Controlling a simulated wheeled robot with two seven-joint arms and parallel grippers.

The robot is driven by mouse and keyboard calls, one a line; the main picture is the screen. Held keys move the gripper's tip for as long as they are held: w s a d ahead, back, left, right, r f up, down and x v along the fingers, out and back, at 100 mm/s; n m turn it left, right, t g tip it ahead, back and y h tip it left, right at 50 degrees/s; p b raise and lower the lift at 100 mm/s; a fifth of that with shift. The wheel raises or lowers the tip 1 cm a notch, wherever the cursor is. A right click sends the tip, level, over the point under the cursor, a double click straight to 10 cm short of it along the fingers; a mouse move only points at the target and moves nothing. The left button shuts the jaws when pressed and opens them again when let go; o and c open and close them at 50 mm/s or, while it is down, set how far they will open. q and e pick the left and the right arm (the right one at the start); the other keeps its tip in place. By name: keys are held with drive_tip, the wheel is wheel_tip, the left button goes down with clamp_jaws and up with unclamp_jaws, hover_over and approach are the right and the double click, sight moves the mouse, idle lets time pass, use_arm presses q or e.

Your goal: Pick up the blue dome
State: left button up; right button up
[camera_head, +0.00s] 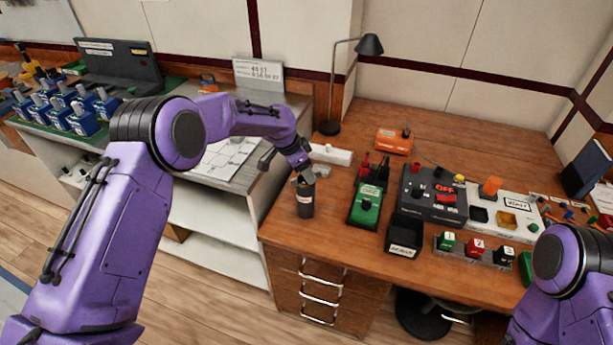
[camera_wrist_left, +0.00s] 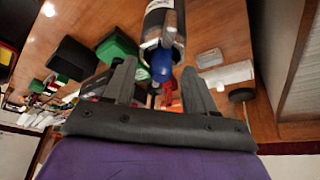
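The blue dome (camera_wrist_left: 161,66) shows in the left wrist view, at the mouth of a dark cylindrical canister (camera_wrist_left: 165,22) with a pale label. In the head view the canister (camera_head: 305,203) stands upright near the desk's left edge, and the dome cannot be made out there. My left gripper (camera_head: 297,172) is just above the canister. In the left wrist view its two fingers (camera_wrist_left: 160,76) are apart, with the dome showing between them and gaps on both sides. I cannot tell whether either finger touches it. My right gripper is out of view.
A green box (camera_head: 366,205), a black bin (camera_head: 404,235), a grey switch panel (camera_head: 432,193) and an orange box (camera_head: 394,141) stand to the right. A lamp (camera_head: 369,45) and a white strip (camera_head: 331,154) are behind. The desk front near the canister is clear.

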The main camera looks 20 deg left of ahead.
use_arm(q)
clamp_jaws()
